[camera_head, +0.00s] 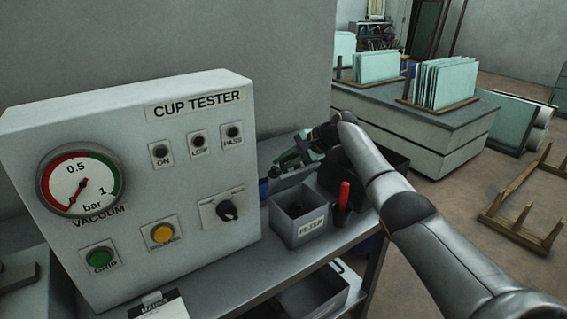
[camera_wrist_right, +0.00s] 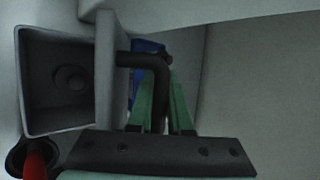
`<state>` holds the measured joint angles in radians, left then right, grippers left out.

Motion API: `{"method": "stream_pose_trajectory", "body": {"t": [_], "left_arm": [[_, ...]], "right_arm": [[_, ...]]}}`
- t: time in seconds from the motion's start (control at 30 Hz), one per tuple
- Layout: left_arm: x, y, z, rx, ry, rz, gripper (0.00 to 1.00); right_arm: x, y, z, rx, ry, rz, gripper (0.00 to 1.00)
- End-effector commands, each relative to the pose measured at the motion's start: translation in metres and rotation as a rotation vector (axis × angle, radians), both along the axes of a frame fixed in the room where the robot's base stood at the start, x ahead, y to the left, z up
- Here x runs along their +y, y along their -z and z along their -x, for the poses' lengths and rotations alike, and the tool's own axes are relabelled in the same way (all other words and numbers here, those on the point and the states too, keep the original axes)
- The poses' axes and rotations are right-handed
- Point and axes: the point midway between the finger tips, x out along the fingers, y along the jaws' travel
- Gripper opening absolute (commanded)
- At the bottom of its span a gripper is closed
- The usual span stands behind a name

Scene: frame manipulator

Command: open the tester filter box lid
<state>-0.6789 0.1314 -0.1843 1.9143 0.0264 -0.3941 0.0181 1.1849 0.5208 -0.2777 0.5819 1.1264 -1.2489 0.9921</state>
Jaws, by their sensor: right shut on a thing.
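The grey filter box (camera_head: 298,226), with a partly legible label on its front, stands on the bench right of the cup tester. Its top is open, and a dark round part shows inside it in the wrist view (camera_wrist_right: 30,85). A grey panel, apparently the lid (camera_wrist_right: 107,75), stands up along the box's edge, with a dark bent handle (camera_wrist_right: 135,60) on it. My right gripper (camera_head: 290,158) is behind the box. Its green fingers are shut on the handle in the wrist view (camera_wrist_right: 162,100). My left gripper is not in view.
The cup tester (camera_head: 150,200) stands close on the left. A red-handled tool (camera_head: 344,195) stands right of the box, by a dark bin (camera_head: 398,160). A blue object (camera_wrist_right: 148,46) shows behind the handle. An open bin (camera_head: 312,292) is below the bench.

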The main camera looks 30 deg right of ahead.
Motion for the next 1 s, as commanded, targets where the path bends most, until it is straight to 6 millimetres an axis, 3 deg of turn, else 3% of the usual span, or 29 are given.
{"method": "stream_pose_trajectory", "body": {"t": [0.03, 0.93, 0.97, 1.0], "left_arm": [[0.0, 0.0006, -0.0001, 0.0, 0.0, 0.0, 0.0], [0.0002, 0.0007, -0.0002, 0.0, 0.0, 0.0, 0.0], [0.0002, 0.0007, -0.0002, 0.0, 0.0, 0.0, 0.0], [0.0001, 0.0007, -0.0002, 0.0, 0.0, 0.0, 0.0]], "right_arm": [[0.0015, 0.0097, 0.0025, 0.019, -0.003, 0.003, 0.0], [0.0016, 0.0095, 0.0024, 0.019, -0.003, 0.003, 0.0], [0.0015, 0.0094, 0.0025, 0.018, -0.003, 0.003, 0.2], [0.0015, 0.0092, 0.0023, 0.018, -0.004, 0.002, 0.25]]}}
